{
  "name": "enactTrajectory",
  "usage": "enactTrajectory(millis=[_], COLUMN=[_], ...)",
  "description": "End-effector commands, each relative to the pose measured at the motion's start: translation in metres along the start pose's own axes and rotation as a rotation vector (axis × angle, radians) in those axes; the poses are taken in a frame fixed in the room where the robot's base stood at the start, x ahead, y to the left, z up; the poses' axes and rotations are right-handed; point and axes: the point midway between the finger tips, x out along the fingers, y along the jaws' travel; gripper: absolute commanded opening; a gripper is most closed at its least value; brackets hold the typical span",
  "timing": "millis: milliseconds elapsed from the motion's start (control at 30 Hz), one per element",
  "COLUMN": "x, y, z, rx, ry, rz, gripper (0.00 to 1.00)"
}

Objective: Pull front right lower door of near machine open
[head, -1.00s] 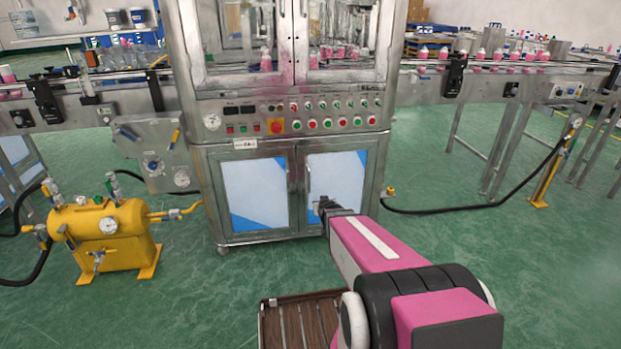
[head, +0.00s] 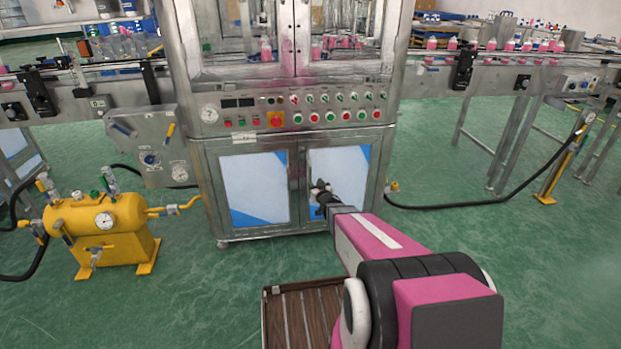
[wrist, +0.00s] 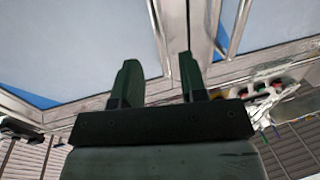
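The front right lower door (head: 350,163) of the near machine is closed, a pale panel with blue corners in a metal frame. Its slim vertical handle (head: 308,175) is on the left edge. My gripper (head: 318,187) is in front of this door, close to the handle, and covers part of the panel. The wrist view appears upside down: the right door (wrist: 75,40) is at left there. My gripper (wrist: 158,68) has its two dark fingers apart, with the handle bar (wrist: 156,28) appearing between them. Whether they touch it cannot be told.
The left lower door (head: 255,185) is closed beside it. A control panel (head: 300,110) with buttons sits above. A yellow tank (head: 100,228) stands at left, and a black hose (head: 460,207) runs along the floor at right.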

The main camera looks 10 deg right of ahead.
Motion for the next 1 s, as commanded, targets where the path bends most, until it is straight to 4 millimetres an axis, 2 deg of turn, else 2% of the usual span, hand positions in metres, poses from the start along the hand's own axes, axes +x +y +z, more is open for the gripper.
enactTrajectory(millis=[33, 100, 300, 433, 700, 767, 800, 833, 1000], x=[0.013, 0.026, 0.057, 0.065, 0.066, 0.066, 0.066, 0.066, 0.065], y=[0.001, 0.001, 0.0, 0.0, 0.0, 0.0, 0.0, 0.0, 0.0], z=[0.001, 0.001, 0.001, 0.0, 0.0, 0.0, 0.0, 0.0, 0.0], rx=[0.0, -0.001, -0.001, -0.001, 0.0, 0.0, 0.0, 0.0, -0.001], ry=[0.001, 0.001, 0.0, -0.001, -0.001, -0.001, -0.001, -0.001, -0.001], rz=[0.0, 0.0, -0.001, 0.0, 0.0, 0.0, 0.0, 0.0, 0.0], gripper=[0.39, 0.39, 0.39, 0.39, 0.39, 0.2, 0.07, 0.0, 0.0])
